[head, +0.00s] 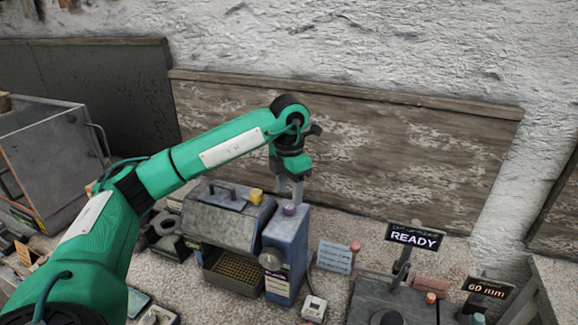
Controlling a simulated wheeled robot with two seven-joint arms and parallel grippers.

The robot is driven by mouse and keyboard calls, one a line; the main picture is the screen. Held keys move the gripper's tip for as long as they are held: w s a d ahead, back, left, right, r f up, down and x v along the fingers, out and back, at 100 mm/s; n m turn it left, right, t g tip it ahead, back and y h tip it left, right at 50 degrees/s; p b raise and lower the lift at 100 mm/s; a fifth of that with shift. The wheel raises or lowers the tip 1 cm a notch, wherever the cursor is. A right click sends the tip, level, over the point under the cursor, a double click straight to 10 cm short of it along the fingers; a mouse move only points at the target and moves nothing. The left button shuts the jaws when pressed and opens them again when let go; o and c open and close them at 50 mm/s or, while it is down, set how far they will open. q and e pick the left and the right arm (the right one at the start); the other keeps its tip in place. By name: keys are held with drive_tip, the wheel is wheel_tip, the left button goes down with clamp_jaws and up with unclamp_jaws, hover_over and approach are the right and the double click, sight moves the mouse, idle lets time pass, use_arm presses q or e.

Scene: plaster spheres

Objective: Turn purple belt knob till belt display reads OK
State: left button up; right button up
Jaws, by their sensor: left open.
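A small purple knob (289,209) sits on top of an upright blue box (288,238) near the middle of the head view. My left gripper (290,190) points down just above the knob, its fingers apart and empty. I cannot tell whether the fingertips touch the knob. A black display (414,237) to the right reads READY in white. Another display (487,288), further right, reads 60 mm in orange. The small print above the display words is too blurred to read, so I cannot tell which is the belt display. My right gripper is out of view.
A grey machine (228,222) with a yellow knob (256,196) and a lower tray stands left of the blue box. A pale blue card (335,257) is to its right. A grey cabinet (50,150) stands at far left. The wood-panelled wall (400,150) rises behind.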

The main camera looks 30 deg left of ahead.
sight(289, 205)
use_arm(q)
wheel_tip(289, 205, up, 10)
drive_tip(key=shift+b, duration=0.3)
